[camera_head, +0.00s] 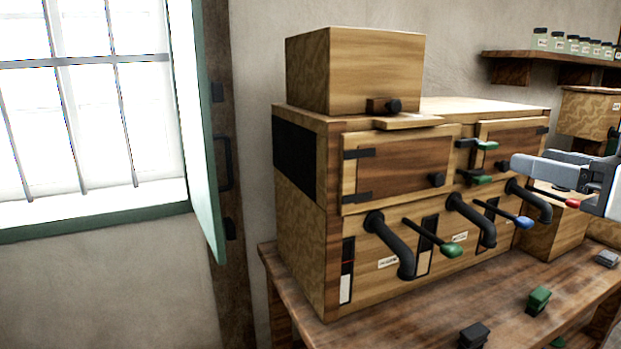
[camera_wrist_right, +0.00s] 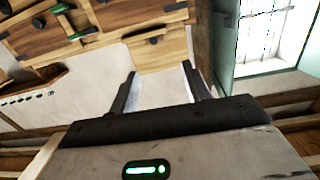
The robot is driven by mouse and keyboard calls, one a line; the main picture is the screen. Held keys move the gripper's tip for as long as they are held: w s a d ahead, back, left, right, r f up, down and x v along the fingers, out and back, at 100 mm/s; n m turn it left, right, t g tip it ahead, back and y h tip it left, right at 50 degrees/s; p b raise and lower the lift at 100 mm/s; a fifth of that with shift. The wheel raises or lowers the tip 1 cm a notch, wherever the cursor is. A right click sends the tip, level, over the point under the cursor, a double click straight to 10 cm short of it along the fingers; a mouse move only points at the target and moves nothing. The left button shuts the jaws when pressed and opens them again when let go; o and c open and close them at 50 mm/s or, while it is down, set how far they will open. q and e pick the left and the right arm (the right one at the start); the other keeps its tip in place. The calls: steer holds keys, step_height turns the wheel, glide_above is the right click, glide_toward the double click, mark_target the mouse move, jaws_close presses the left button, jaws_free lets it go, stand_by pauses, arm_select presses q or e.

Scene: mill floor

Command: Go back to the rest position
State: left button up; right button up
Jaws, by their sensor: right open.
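My right gripper (camera_head: 533,162) comes in from the right edge of the head view, in front of the right part of the wooden mill cabinet (camera_head: 300,225). In the right wrist view its two fingers (camera_wrist_right: 159,72) stand apart with nothing between them. Pale wall shows behind the gap, and the cabinet is beyond the fingertips at the top. My left gripper is not in view.
The cabinet has black spouts (camera_head: 392,245), a green-tipped lever (camera_head: 440,247) and a blue-tipped lever (camera_head: 515,219). It stands on a wooden bench (camera_head: 420,320) with a green block (camera_head: 538,300). A jar shelf (camera_head: 510,55) hangs at right; a window shutter (camera_head: 200,130) stands open at left.

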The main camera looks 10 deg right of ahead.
steer(key=w+a+f+m+g+h, duration=0.1)
steer(key=w+a+f+g, duration=0.15)
steer(key=f, duration=0.95)
steer(key=w+a+f+g+h, duration=0.15)
steer(key=f+g, duration=0.25)
steer(key=f, duration=0.8)
steer(key=s+a+f+g+h, duration=0.1)
steer(key=s+a+f+g, duration=0.3)
steer(key=s+f, duration=0.5)
steer(key=s+a+f+g, duration=0.3)
steer(key=s+a+f, duration=0.2)
steer(key=s+f, duration=0.45)
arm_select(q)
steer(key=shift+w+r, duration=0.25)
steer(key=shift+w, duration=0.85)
arm_select(e)
steer(key=w+a+f+n+t+y, duration=0.1)
steer(key=w+a+f+t+y, duration=0.1)
steer(key=w+a+f+t, duration=0.3)
steer(key=w+f+t, duration=0.2)
steer(key=w+f, duration=0.1)
steer(key=shift+f, duration=0.15)
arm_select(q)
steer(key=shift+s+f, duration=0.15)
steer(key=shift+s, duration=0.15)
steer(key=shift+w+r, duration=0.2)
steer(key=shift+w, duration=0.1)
